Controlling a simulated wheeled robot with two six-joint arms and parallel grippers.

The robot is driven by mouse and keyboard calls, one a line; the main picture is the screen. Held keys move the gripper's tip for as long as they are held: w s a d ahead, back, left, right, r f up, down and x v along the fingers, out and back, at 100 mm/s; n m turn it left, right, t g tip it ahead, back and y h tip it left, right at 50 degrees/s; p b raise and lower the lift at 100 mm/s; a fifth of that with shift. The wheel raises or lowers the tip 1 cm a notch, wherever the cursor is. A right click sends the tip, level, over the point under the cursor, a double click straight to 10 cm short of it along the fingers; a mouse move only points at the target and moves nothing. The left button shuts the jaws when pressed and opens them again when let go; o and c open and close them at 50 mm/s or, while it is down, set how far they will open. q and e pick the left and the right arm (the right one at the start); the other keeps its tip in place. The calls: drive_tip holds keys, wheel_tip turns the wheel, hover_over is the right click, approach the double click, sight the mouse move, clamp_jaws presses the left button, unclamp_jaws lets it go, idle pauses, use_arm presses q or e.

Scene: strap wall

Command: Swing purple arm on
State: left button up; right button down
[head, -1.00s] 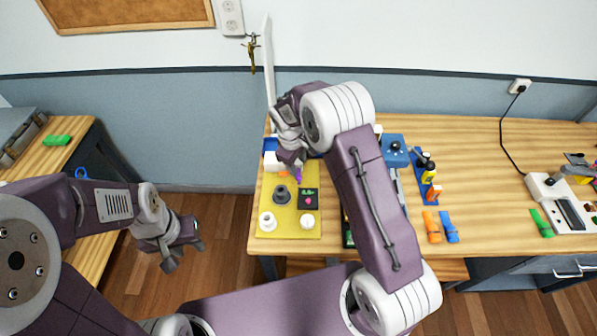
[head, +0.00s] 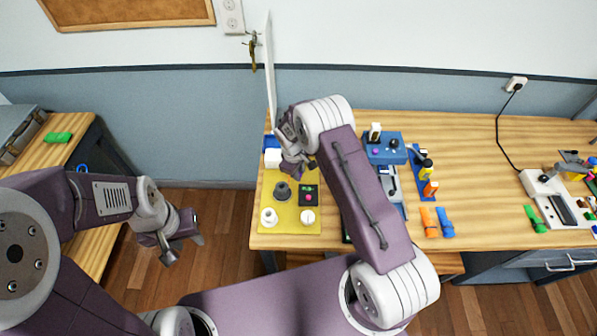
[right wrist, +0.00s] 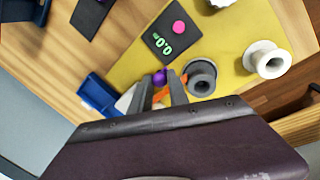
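The purple arm (right wrist: 160,76) shows in the right wrist view as a small purple piece between my right gripper's fingertips, with orange parts (right wrist: 160,94) beside it. My right gripper (right wrist: 159,82) is low over the yellow board (right wrist: 222,62). Its two fingers stand apart; whether they press on the purple piece I cannot tell. In the head view my right gripper (head: 302,172) covers the purple arm. The yellow board (head: 292,222) also carries a dark grey spool, white spools and a black display. My left gripper (head: 183,248) is open and empty over the floor.
A white upright panel (head: 270,70) rises behind the board. A blue box (head: 386,150), orange and blue clips (head: 437,222) and a white device (head: 548,198) stand to the right. The grey spool (right wrist: 202,77) is close beside my right gripper's fingers.

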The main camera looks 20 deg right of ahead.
drive_tip(key=m+b, duration=0.1)
drive_tip(key=a+m+b, duration=0.1)
drive_tip(key=b, duration=0.1)
drive_tip(key=shift+w+f, duration=0.25)
drive_tip(key=shift+f, duration=0.05)
drive_tip(key=shift+r+m, duration=0.3)
drive_tip(key=shift+m, duration=0.1)
drive_tip(key=c, duration=1.3)
unclamp_jaws()
drive_tip(key=shift+g, duration=0.3)
drive_tip(key=shift+o, duration=0.2)
drive_tip(key=shift+a+r, duration=0.1)
wheel_tip(320, 180, up, 9)
drive_tip(key=a+b, duration=0.1)
drive_tip(key=b, duration=0.1)
drive_tip(key=shift+s+a, duration=0.25)
drive_tip(key=shift+s, duration=0.15)
